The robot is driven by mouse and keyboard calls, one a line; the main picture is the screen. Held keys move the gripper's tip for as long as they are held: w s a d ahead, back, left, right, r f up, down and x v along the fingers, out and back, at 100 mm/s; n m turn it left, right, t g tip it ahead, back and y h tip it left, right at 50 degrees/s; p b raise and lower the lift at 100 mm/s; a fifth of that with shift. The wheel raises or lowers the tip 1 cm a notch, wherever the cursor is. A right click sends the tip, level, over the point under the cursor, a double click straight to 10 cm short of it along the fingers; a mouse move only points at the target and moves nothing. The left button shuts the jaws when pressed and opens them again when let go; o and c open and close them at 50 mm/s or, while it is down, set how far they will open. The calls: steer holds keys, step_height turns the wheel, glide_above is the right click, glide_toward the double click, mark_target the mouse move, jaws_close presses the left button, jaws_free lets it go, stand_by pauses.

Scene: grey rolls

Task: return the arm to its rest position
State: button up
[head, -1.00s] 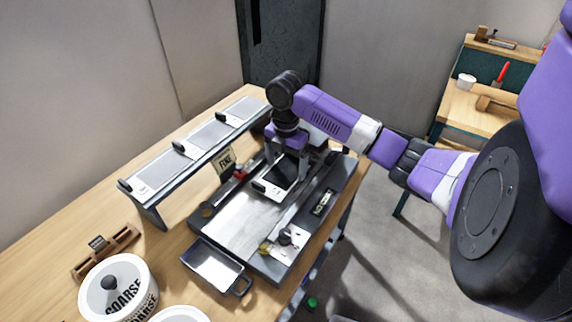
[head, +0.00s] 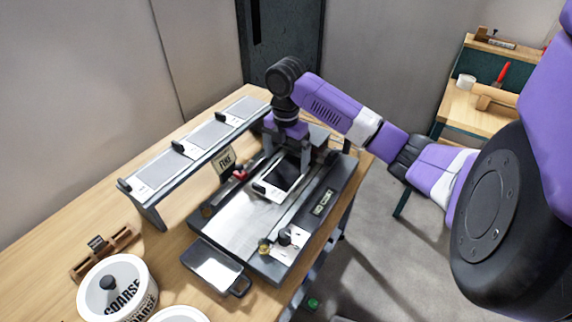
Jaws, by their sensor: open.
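My arm, purple and black, reaches from the right side of the head view to the bench. My gripper (head: 291,150) points down over the far part of a grey metal machine bed (head: 232,210). Its fingers are spread and look empty. A plate with a white frame and dark middle (head: 283,178) lies on the bed just in front of and below the gripper. I cannot tell whether the far finger touches anything.
A raised rack (head: 180,156) with several grey plates stands left of the gripper. A small "FINE" sign (head: 225,160) stands between them. A shallow tray (head: 214,267), a white "COARSE" canister (head: 118,288) and a wooden holder (head: 104,253) are nearer. Another bench (head: 466,112) is far right.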

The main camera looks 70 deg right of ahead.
steer(key=shift+r, duration=2.2)
